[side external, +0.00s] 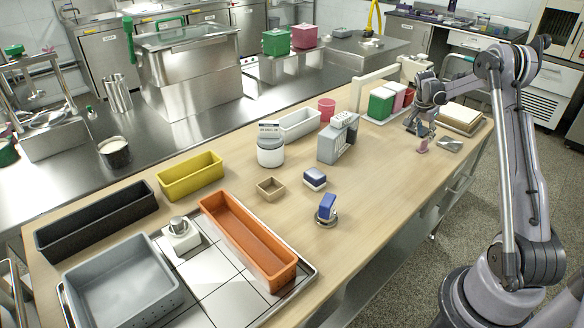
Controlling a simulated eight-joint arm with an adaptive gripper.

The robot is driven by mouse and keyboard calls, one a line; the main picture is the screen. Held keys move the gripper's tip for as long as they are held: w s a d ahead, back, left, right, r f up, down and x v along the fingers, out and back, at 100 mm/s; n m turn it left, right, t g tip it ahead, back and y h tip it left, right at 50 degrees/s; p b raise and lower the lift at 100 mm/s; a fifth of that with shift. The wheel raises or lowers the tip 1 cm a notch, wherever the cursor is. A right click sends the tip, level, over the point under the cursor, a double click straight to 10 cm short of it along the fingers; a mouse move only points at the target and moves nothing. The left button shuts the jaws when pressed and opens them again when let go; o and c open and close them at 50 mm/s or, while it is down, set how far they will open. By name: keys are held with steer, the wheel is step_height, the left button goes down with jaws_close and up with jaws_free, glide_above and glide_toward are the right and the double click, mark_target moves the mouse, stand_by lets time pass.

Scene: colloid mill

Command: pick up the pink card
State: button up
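A small pink piece (423,146), which looks like the pink card, is near the right end of the wooden bench. My gripper (421,131) is low over the bench, just above and behind this piece in the picture. The fingers are small and dark here. I cannot tell whether they touch the pink piece or how far apart they are.
A grey flat piece (450,145) and a stack of boards (460,118) lie to the right. A grey device (338,143) and pink cup (327,109) stand farther left.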

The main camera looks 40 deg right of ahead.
mark_target(426, 140)
steer(key=x, duration=0.4)
steer(key=shift+s+d, duration=0.1)
steer(key=shift+d, duration=0.05)
steer(key=shift+c, duration=0.3)
jaws_close()
steer(key=shift+r, duration=0.2)
